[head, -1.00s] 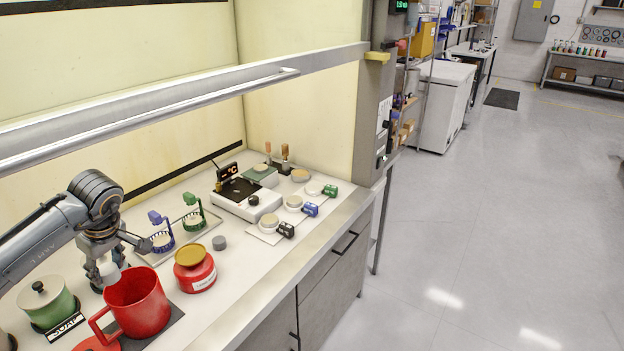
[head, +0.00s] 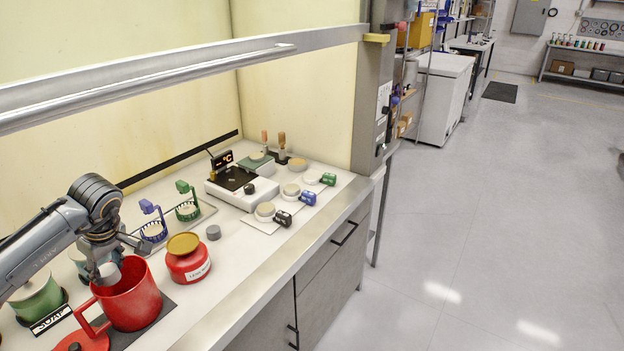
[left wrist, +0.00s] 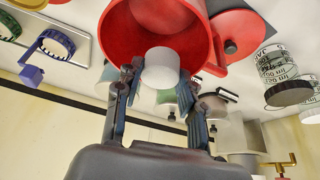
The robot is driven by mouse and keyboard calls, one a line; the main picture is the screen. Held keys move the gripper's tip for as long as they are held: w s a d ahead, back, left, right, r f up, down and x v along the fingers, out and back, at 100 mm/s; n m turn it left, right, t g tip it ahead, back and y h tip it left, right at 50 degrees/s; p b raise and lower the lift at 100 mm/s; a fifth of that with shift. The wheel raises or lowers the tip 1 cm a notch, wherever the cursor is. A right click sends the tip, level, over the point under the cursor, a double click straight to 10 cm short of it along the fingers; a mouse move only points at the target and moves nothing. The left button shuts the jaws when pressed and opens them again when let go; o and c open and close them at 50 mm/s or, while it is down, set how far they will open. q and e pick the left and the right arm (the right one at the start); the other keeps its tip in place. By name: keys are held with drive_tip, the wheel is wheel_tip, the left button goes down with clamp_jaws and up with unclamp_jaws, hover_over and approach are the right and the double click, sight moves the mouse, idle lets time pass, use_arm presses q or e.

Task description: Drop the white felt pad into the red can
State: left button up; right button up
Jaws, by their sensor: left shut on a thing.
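The red can (head: 135,306) stands open on a dark mat at the lower left of the head view. Its open mouth also shows in the left wrist view (left wrist: 150,18). My left gripper (head: 106,268) is at the can's back-left rim, shut on the white felt pad (head: 109,274). In the left wrist view the pad (left wrist: 161,66) sits between the fingertips (left wrist: 158,76), in front of the can's mouth. I cannot tell whether it is below the rim. My right gripper is not in view.
A red lid (head: 90,341) lies beside the can. A red jar with a tan top (head: 188,264) stands to its right, a green pot (head: 36,299) to its left. Blue and green holders (head: 153,230) stand behind.

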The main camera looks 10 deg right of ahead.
use_arm(q)
drive_tip(key=o, duration=1.1)
drive_tip(key=shift+r, duration=0.15)
drive_tip(key=shift+d+r, duration=0.1)
drive_tip(key=shift+r, duration=0.15)
drive_tip(key=v, duration=1.1)
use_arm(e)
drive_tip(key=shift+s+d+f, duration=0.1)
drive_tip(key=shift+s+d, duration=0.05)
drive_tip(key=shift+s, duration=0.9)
use_arm(q)
drive_tip(key=shift+d+r, duration=0.1)
